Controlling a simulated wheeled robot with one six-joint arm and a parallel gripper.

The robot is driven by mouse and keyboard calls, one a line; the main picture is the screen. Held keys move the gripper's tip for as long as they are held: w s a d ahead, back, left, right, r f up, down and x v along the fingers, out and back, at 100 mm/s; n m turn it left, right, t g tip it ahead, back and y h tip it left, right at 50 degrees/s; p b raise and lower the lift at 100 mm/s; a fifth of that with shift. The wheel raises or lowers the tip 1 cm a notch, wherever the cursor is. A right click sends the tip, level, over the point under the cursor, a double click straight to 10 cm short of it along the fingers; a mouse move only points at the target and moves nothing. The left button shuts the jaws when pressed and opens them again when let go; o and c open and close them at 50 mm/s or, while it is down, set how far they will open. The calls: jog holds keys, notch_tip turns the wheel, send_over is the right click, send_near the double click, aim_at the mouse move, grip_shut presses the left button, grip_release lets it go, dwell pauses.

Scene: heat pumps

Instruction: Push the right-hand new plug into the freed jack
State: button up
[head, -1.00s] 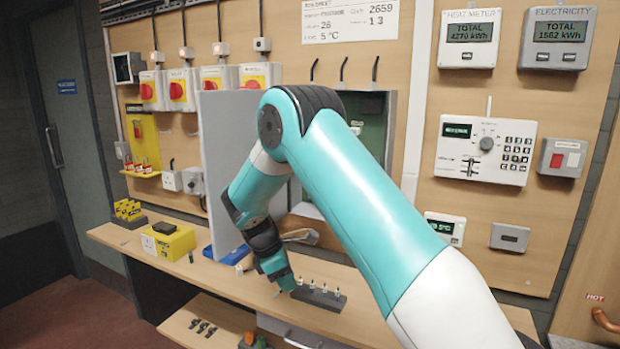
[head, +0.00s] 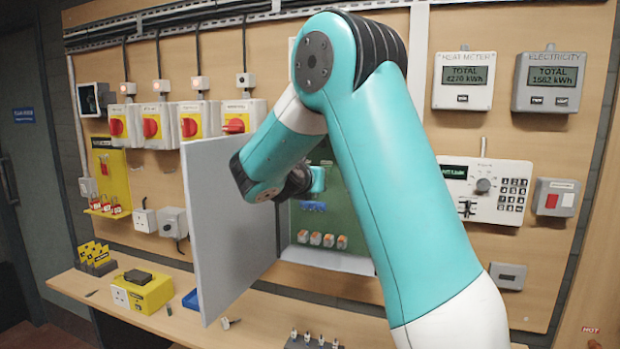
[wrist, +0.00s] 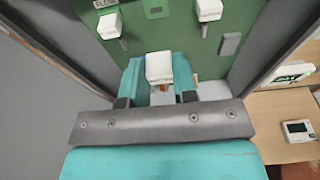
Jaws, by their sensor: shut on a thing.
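My gripper (wrist: 160,85) is shut on a white plug (wrist: 158,67), which sits between its two teal fingers in the wrist view. In the head view my gripper (head: 316,180) is in front of the green board (head: 350,232) inside the open cabinet, partly hidden by my arm. Two other white block-shaped pieces show on the green board in the wrist view, one at left (wrist: 110,25) and one at upper right (wrist: 208,10). The freed jack cannot be made out. A dark rack (head: 312,343) with several small white-and-dark plugs stands on the shelf, cut by the frame's lower edge.
The grey cabinet door (head: 235,220) stands open left of my gripper. Several orange-and-grey connectors (head: 322,240) line the cabinet's lower part. A yellow box (head: 142,292) and a blue tray (head: 191,299) sit on the shelf at left. The cabinet's side walls are close on both sides.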

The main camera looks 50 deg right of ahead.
jog(key=r+p+x, duration=0.1)
jog(key=p+x, duration=0.1)
jog(key=x, duration=0.4)
jog(key=shift+w+d, duration=0.25)
jog(key=shift+d, duration=0.2)
jog(key=shift+r+p, duration=0.15)
jog(key=shift+p, duration=0.75)
dwell(0.5)
jog(key=shift+w+d+p, duration=0.25)
jog(key=shift+d+p, duration=0.35)
jog(key=shift+p, duration=0.6)
dwell(1.4)
jog(key=o, duration=0.8)
jog(key=shift+d, duration=0.1)
jog(key=f+b+v, duration=0.1)
jog(key=f+v, duration=0.1)
jog(key=v, duration=1.2)
jog(key=shift+f, duration=0.35)
